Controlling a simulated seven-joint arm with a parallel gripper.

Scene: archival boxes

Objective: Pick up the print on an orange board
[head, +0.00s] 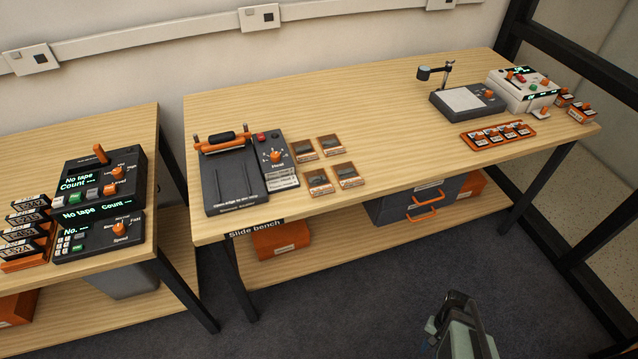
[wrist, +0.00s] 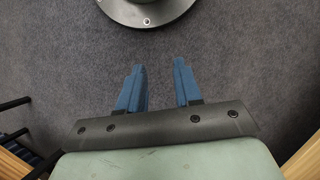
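Several small prints on orange-brown boards lie flat on the slide bench, in two rows right of the black heater device. They are a back-left print (head: 303,149), a back-right print (head: 329,146), a front-left print (head: 319,182) and a front-right print (head: 347,175). Each shows a dark picture; the fine detail is too small to tell. My gripper (head: 462,298) is low at the bottom right in the head view, over the floor in front of the bench, away from the prints. In the wrist view its blue fingers (wrist: 158,68) are apart with nothing between them.
The slide bench (head: 400,150) holds the black heater device (head: 235,178), a grey viewer (head: 465,102), an orange rack (head: 497,135) and a white device (head: 520,92). A second table (head: 115,130) with black control boxes stands left. The bench middle is clear.

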